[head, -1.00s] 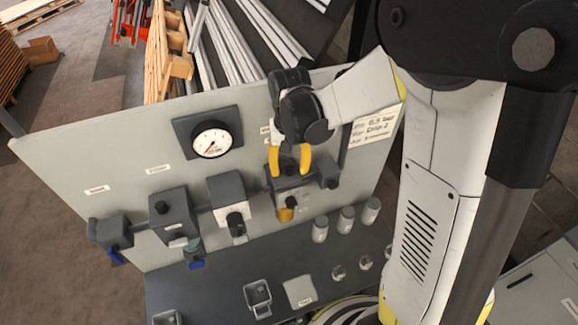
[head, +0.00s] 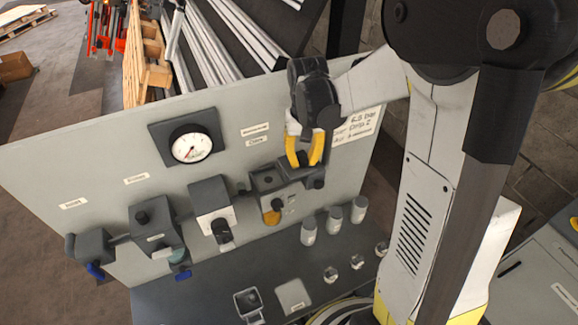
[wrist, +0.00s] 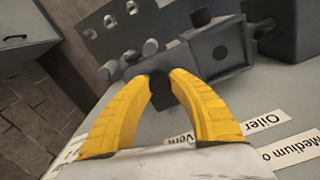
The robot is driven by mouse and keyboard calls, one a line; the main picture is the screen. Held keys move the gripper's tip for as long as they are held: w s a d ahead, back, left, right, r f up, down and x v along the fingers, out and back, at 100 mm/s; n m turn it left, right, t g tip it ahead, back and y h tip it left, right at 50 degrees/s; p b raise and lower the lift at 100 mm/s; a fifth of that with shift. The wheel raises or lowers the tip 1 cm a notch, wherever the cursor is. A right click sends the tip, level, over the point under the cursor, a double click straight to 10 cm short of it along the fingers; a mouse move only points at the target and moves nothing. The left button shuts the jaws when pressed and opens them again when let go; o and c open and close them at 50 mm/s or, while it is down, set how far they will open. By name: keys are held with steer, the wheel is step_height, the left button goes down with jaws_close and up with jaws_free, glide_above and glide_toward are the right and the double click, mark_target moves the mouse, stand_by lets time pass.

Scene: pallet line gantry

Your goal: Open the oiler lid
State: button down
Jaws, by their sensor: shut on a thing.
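The oiler (head: 268,182) is a dark grey block on the panel with an amber bowl (head: 272,217) beneath. Its top shows a square recess with a round hole (wrist: 222,52) in the wrist view, uncovered. The dark lid (head: 291,174) stands swung aside at the right of the body. My gripper (head: 303,163) has its yellow fingers shut on the lid, at its dark knob, by the panel. In the wrist view the fingertips (wrist: 163,78) meet at this dark part, partly hiding it. The hinge itself is hard to make out.
Labels "Oiler" and "Medium o..." (wrist: 300,150) are on the panel beside the oiler. A gauge (head: 191,147) and other dark line units (head: 212,202) are to the left. Several small bottles (head: 334,219) stand on the shelf below, with a grey container (head: 248,303) at the front.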

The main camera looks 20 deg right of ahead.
mark_target(303, 159)
steer(key=c, duration=1.2)
jaws_free()
steer(key=shift+o, duration=0.2)
steer(key=shift+r, duration=0.1)
step_height(303, 159, up, 12)
